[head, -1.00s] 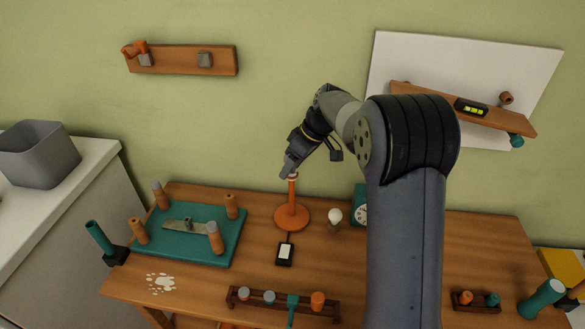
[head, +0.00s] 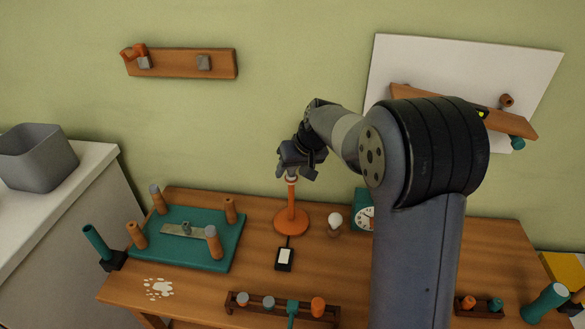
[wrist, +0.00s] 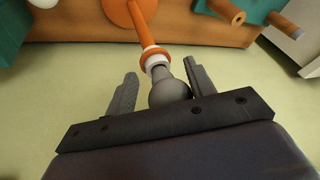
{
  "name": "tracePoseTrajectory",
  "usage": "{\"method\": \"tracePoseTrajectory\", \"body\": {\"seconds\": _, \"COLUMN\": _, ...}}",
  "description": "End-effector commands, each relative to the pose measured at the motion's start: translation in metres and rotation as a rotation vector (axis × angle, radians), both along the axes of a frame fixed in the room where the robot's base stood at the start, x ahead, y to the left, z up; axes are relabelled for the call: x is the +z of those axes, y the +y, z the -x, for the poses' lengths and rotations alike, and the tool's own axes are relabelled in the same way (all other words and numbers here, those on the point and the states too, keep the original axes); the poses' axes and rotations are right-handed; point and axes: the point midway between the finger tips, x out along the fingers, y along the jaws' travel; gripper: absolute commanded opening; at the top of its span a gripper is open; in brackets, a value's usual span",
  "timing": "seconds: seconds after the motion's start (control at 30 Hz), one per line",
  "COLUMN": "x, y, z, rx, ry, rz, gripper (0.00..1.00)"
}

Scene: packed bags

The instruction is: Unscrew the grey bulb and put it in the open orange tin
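The grey bulb (wrist: 168,93) sits in the white-collared socket at the top of the orange lamp stand (wrist: 146,30). The lamp stand (head: 291,222) stands upright at the back of the wooden table. My gripper (wrist: 160,70) is open around the bulb, one finger on each side, with a clear gap on the left and a narrower one on the right. In the head view my gripper (head: 297,174) is at the top of the lamp and hides the bulb.
A white bulb (head: 335,220) and a teal clock (head: 363,214) stand right of the lamp. A black switch box (head: 284,257) lies in front. A teal board with pegs (head: 180,253) is left. A wooden rack (head: 275,307) runs along the front edge.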

Motion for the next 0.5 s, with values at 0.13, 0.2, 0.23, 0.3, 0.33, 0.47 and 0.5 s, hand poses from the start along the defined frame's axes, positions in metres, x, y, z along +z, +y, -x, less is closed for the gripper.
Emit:
{"method": "tracePoseTrajectory", "body": {"seconds": 0.13, "x": 0.0007, "y": -0.0004, "z": -0.0001, "rx": -0.045, "ry": -0.002, "rz": 0.001, "gripper": 0.50}}
{"method": "tracePoseTrajectory", "body": {"seconds": 0.2, "x": 0.0011, "y": -0.0001, "z": 0.0005, "rx": -0.073, "ry": 0.000, "rz": 0.001, "gripper": 0.50}}
{"method": "tracePoseTrajectory", "body": {"seconds": 0.23, "x": 0.0015, "y": 0.0002, "z": 0.0008, "rx": -0.093, "ry": 0.000, "rz": 0.001, "gripper": 0.50}}
{"method": "tracePoseTrajectory", "body": {"seconds": 0.3, "x": 0.0026, "y": 0.0003, "z": 0.0009, "rx": -0.150, "ry": -0.002, "rz": 0.000, "gripper": 0.50}}
{"method": "tracePoseTrajectory", "body": {"seconds": 0.33, "x": 0.0027, "y": 0.0002, "z": 0.0010, "rx": -0.175, "ry": -0.001, "rz": 0.001, "gripper": 0.50}}
{"method": "tracePoseTrajectory", "body": {"seconds": 0.47, "x": 0.0025, "y": 0.0004, "z": 0.0012, "rx": -0.273, "ry": -0.001, "rz": 0.001, "gripper": 0.50}}
{"method": "tracePoseTrajectory", "body": {"seconds": 0.5, "x": 0.0020, "y": 0.0001, "z": 0.0013, "rx": -0.294, "ry": -0.001, "rz": 0.002, "gripper": 0.50}}
